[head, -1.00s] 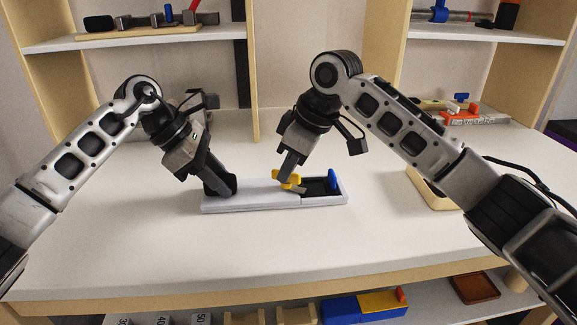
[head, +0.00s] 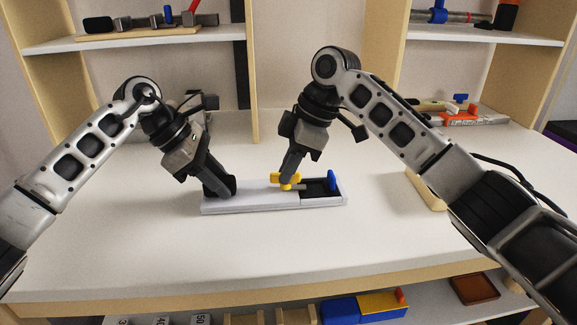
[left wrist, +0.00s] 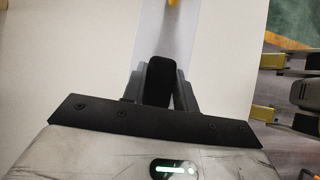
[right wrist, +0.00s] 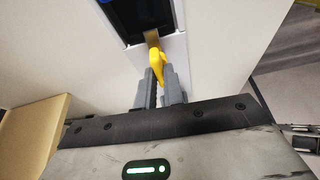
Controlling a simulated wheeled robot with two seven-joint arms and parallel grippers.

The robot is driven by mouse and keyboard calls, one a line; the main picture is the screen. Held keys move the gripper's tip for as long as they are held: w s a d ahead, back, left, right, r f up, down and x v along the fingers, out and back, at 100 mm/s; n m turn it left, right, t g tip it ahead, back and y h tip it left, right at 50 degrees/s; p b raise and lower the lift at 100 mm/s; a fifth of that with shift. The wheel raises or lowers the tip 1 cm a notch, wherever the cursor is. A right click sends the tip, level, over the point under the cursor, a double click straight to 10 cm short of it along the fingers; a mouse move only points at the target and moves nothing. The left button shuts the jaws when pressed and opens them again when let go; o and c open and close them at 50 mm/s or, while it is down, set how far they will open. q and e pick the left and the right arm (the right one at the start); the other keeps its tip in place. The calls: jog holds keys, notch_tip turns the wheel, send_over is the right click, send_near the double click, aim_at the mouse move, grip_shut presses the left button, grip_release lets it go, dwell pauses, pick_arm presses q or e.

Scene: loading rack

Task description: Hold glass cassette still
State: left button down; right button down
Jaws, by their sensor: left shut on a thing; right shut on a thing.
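The glass cassette (head: 250,198) appears to be the long pale box lying flat on the table in the head view. Its right end has a dark recess (head: 318,188) with a blue piece (head: 332,180) standing at the far right. My left gripper (head: 220,188) is shut on a black block at the cassette's left end; the block (left wrist: 158,82) shows between the fingers in the left wrist view. My right gripper (head: 287,177) is shut on a yellow handle (right wrist: 158,62) beside the recess. A short brownish bar (right wrist: 151,36) runs from the handle towards the recess. The fingers hide part of the handle.
A cream tray or block (head: 425,190) lies on the table to the right, partly behind my right arm. Shelves with tools (head: 150,22) stand at the back. The table (head: 200,250) in front of the cassette is clear.

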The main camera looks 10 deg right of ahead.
pick_arm(q)
jog(key=shift+a, duration=0.1)
pick_arm(e)
jog(key=c, duration=1.5)
grip_release()
jog(key=shift+r, duration=0.1)
jog(key=v, duration=1.2)
jog(key=shift+a, duration=0.1)
pick_arm(q)
jog(key=c, duration=1)
grip_release()
